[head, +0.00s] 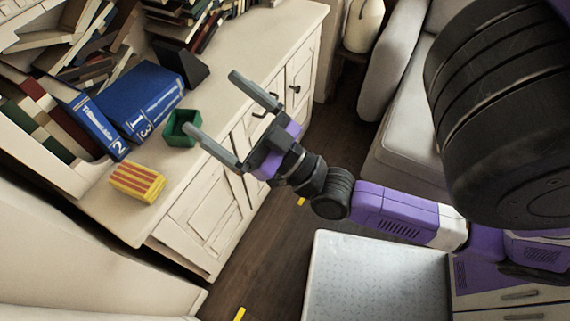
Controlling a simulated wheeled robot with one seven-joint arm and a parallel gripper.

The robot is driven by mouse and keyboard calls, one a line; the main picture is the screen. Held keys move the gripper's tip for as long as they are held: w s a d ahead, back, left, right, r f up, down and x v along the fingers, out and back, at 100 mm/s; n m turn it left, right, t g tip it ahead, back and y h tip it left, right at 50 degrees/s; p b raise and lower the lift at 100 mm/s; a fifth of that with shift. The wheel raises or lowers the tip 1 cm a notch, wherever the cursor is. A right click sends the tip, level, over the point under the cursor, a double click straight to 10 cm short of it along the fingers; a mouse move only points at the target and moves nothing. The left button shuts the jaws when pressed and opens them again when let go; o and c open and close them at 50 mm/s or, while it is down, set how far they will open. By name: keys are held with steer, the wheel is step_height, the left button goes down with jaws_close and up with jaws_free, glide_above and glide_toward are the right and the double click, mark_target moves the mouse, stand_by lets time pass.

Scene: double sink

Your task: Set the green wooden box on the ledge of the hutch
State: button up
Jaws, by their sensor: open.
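The green wooden box (182,129) is a small, open-topped box on the ledge of the white hutch (225,84). It stands near the ledge's front edge, to the right of the blue books. My gripper (218,106) is open and empty, with its two long grey fingers spread wide. In the head view, one fingertip lies right at the box's right side; I cannot tell whether it touches. The other fingertip is above and to the right, over the ledge. The box's lower right part is partly covered by the finger.
A yellow and red striped block (137,183) lies on the ledge at lower left, and a black wedge-shaped object (181,65) is behind. The ledge is clear toward the upper right. A light sofa (405,105) stands across the floor.

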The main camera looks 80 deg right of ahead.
steer(key=s+a+f+n+g+y, duration=0.2)
steer(key=s+a+f+g+y, duration=0.4)
steer(key=s+a+f, duration=0.7)
steer(key=shift+a+f+g, duration=0.35)
steer(key=shift+g, duration=0.85)
steer(key=shift+r+p, duration=0.3)
steer(key=shift+p, duration=0.05)
